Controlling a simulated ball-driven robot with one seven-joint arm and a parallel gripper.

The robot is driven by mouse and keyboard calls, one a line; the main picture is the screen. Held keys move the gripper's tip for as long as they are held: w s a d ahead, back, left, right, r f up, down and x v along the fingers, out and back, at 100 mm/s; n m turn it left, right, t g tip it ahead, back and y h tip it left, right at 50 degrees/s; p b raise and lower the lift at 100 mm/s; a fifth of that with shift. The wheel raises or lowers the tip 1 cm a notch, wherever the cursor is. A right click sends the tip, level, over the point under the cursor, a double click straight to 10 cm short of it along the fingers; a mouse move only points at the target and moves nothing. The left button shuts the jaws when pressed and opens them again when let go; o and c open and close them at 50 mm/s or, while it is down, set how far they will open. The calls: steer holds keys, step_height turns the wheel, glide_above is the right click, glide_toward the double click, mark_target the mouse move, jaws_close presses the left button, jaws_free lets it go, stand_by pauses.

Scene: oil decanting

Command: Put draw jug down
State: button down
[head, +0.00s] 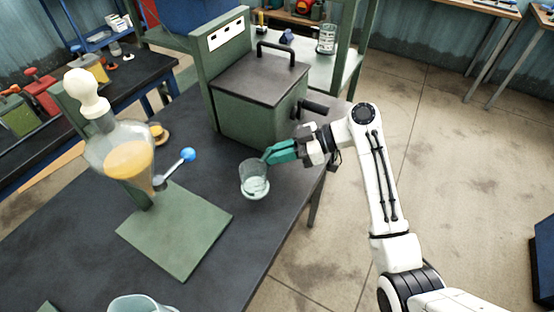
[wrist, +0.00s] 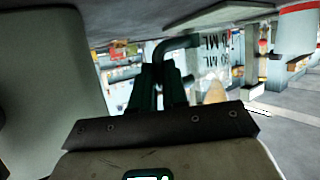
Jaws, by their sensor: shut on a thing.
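The draw jug (head: 254,183) is a clear glass vessel near the right edge of the dark table (head: 215,262). It looks roughly upright, at or just above the table top; I cannot tell if its base touches. My gripper (head: 267,156), with teal fingers, is shut on the jug at its upper right side. The exact grip is partly hidden by the fingers.
A green box-shaped machine (head: 258,100) stands behind the jug. At left, a glass funnel of amber oil (head: 127,160) with a blue-knobbed tap (head: 188,154) hangs above a green base plate (head: 175,236). Another pale vessel (head: 140,305) is cut off at the bottom. Bare table lies in front.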

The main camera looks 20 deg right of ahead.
steer(key=shift+w+f, duration=0.35)
steer(key=shift+f, duration=0.05)
step_height(320, 180, down, 3)
steer(key=shift+r+p, duration=0.1)
steer(key=shift+p, duration=0.5)
steer(key=shift+f, duration=0.25)
steer(key=shift+f, duration=0.2)
steer(key=c, duration=1.1)
jaws_free()
steer(key=shift+r, duration=0.1)
steer(key=shift+c, duration=0.2)
steer(key=shift+r, duration=0.1)
steer(key=b+v, duration=0.2)
steer(key=v, duration=1)
steer(key=shift+d, duration=0.1)
